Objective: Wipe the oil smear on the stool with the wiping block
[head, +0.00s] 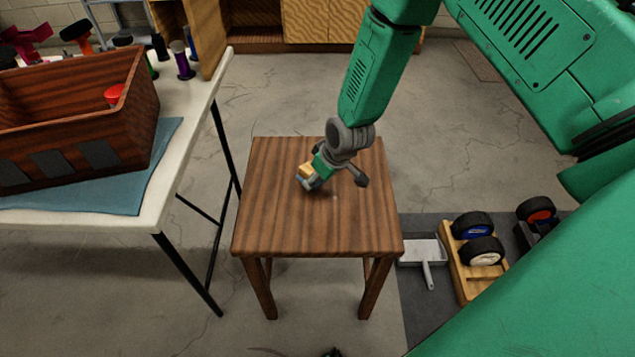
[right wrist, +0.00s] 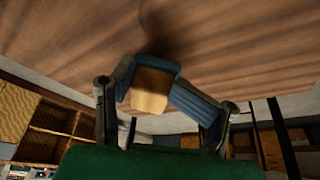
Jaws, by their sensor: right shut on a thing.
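The wooden stool (head: 275,215) stands in the middle of the head view; its seat fills the upper part of the right wrist view (right wrist: 245,45). My right gripper (head: 318,178) is low over the seat, left of its centre, shut on the wiping block (head: 305,171). In the right wrist view the block (right wrist: 150,92) shows a tan face with blue-grey parts beside it. It is at or very near the seat; contact is hard to tell. A dark patch (right wrist: 168,22), perhaps the oil smear or a shadow, lies just beyond the block. My left gripper is out of view.
A white table (head: 190,150) at the left holds a wooden crate (head: 130,120) on a blue mat (head: 150,180). A dustpan (head: 422,252) and a wooden rack (head: 470,285) with wheels are on the floor right of the stool. The rest of the seat is clear.

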